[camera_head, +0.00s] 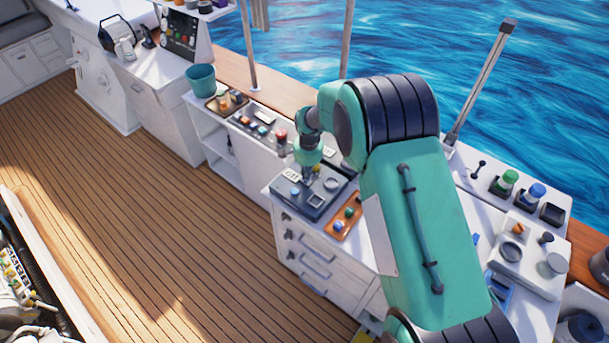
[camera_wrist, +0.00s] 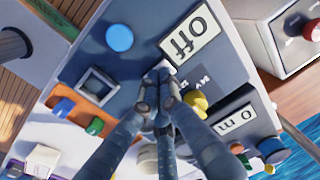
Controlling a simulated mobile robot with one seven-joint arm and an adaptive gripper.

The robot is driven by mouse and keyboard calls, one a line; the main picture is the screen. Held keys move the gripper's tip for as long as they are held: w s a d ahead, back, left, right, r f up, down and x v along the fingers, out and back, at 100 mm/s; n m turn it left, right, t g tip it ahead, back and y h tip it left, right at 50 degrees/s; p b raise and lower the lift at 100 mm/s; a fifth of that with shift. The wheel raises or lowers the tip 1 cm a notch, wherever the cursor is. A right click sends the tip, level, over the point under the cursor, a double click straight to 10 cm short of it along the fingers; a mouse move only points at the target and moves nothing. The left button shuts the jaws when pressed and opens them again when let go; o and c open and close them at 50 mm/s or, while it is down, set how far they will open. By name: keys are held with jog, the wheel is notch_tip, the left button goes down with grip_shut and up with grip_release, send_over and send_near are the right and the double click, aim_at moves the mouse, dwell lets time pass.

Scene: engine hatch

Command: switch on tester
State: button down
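The tester is a dark blue-grey box (camera_head: 312,209) on the white counter, under my gripper. In the wrist view its panel (camera_wrist: 130,67) has a display (camera_wrist: 190,32) reading "off" and a second display (camera_wrist: 234,119) reading "0 m". It also carries a round blue button (camera_wrist: 119,37), a square-framed part (camera_wrist: 97,85), a yellow knob (camera_wrist: 195,103) and a small pale switch (camera_wrist: 163,69). My gripper (camera_wrist: 160,88) has its fingertips drawn together right at this switch and partly covers it. I cannot tell if they touch it. In the head view my gripper (camera_head: 312,170) is small and partly hidden.
An orange tray (camera_head: 345,222) with coloured knobs lies beside the tester. A grey box with a red knob (camera_wrist: 312,29) stands close on the other side. A teal bucket (camera_head: 201,79) stands farther back.

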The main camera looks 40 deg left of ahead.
aim_at(310, 183)
jog(key=shift+s+d+f, duration=0.25)
jog(key=shift+d+f, duration=0.4)
jog(key=shift+w+r, duration=0.1)
jog(key=shift+r, duration=0.4)
notch_tip(310, 183, up, 14)
jog(key=shift+w+a+p, duration=0.15)
jog(key=shift+p, duration=0.3)
jog(key=shift+r, duration=0.1)
jog(key=shift+d+r+y, duration=0.2)
jog(key=shift+d+y, duration=0.3)
jog(key=shift+y, duration=0.1)
jog(key=shift+f, duration=0.1)
jog(key=f, duration=0.4)
jog(key=a+f, duration=0.1)
jog(key=f, duration=0.4)
jog(key=a+f, duration=0.1)
jog(key=f, duration=0.3)
jog(key=shift+a+f+p, duration=0.1)
jog(key=shift+f+p, duration=0.2)
jog(key=shift+p, duration=0.1)
